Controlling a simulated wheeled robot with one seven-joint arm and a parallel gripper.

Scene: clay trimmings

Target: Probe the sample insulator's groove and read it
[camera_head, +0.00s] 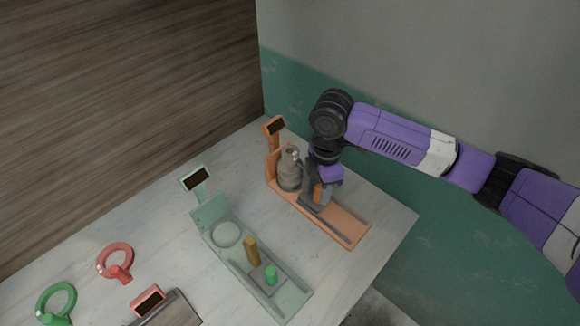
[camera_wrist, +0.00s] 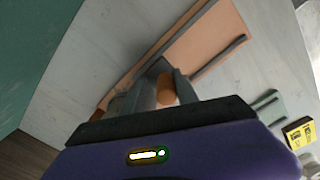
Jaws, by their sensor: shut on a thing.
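The orange bench gauge (camera_head: 358,238) lies on the table with its small dark display (camera_head: 275,126) on a post at the far end; no reading can be made out. A grey-brown ribbed insulator (camera_head: 289,170) stands upright at its far end, next to my gripper (camera_head: 316,196). My gripper points down over the rails, shut on an orange knob (camera_wrist: 166,88) that shows between the fingers in the wrist view. The fingers and wrist hide the probe tip, so I cannot tell whether it touches the groove.
A pale green gauge (camera_head: 290,302) stands to the left, with an ochre post (camera_head: 252,250), a green knob (camera_head: 271,274) and a dark display (camera_head: 195,179). A red ring tool (camera_head: 116,258) and a green ring tool (camera_head: 55,300) lie further left. A wall is behind.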

